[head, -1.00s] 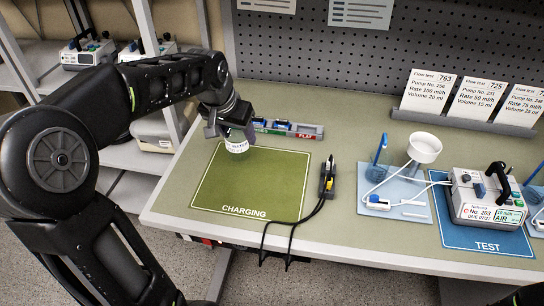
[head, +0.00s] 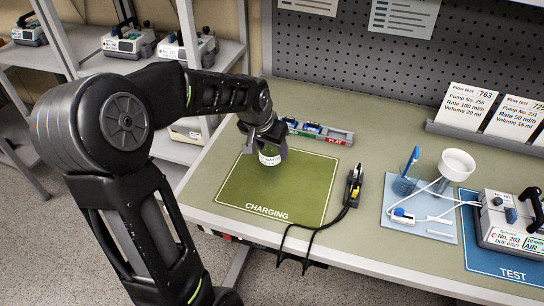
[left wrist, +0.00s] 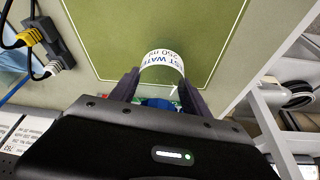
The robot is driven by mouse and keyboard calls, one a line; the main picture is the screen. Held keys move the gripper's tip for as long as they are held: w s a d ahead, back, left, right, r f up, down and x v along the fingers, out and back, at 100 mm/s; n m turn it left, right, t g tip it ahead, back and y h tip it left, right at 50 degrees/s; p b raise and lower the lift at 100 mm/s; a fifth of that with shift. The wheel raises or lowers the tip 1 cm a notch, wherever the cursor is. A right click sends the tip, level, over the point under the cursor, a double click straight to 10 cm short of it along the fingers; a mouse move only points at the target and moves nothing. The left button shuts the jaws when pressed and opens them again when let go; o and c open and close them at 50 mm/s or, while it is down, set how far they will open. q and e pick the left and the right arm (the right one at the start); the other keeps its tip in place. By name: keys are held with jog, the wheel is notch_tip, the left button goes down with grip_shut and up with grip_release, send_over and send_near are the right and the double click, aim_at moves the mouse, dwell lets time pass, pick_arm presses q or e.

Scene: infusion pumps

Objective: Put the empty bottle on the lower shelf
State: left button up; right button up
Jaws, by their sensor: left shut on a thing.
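The bottle (head: 270,156) has a white label band and is held by my left gripper (head: 268,146) over the back of the green charging mat (head: 315,180). In the left wrist view the bottle's label (left wrist: 162,62) reads as test water, 250 ml, and shows between the two fingers of my left gripper (left wrist: 158,88). The fingers are shut on it. I cannot tell how full the bottle is. The shelf unit (head: 215,62) stands left of the bench, with its lower boards partly hidden behind my left arm. My right gripper is not in view.
A holder with coloured tags (head: 318,132) lies just behind the mat. A black charging strip with cables (head: 354,185) lies right of it. A blue tray (head: 440,228) with a white cup and a pump (head: 510,222) stand farther right. Pumps (head: 128,42) sit on the upper shelf.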

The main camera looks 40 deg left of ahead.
aim_at(271, 158)
pick_arm(q)
notch_tip(271, 158, down, 3)
jog(key=shift+f, duration=0.4)
jog(key=shift+f, duration=0.1)
jog(key=o, duration=1.3)
jog(key=shift+o, duration=0.2)
